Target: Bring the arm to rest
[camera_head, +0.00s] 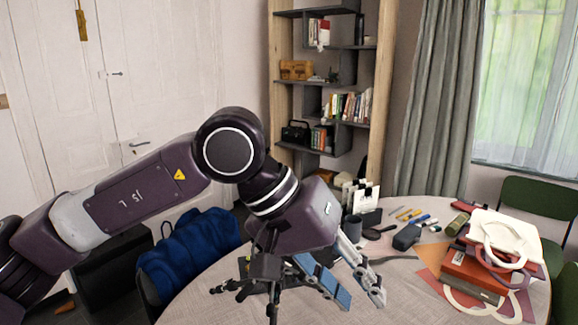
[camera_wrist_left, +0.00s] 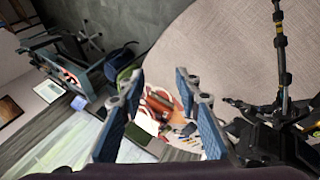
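My left arm comes in from the left in the head view, bends at the elbow, and its gripper (camera_head: 358,296) hangs over the round table (camera_head: 215,290), fingers pointing down to the right. The two blue-padded fingers are spread apart. The left wrist view shows the same gripper (camera_wrist_left: 160,90) open, with nothing between the fingers. A black tripod (camera_head: 264,268) stands on the table just left of the gripper, partly hidden behind my wrist. It also shows at the right of the left wrist view (camera_wrist_left: 281,60), apart from the fingers. My right gripper is not in view.
A dark mug (camera_head: 352,228) stands at the back.

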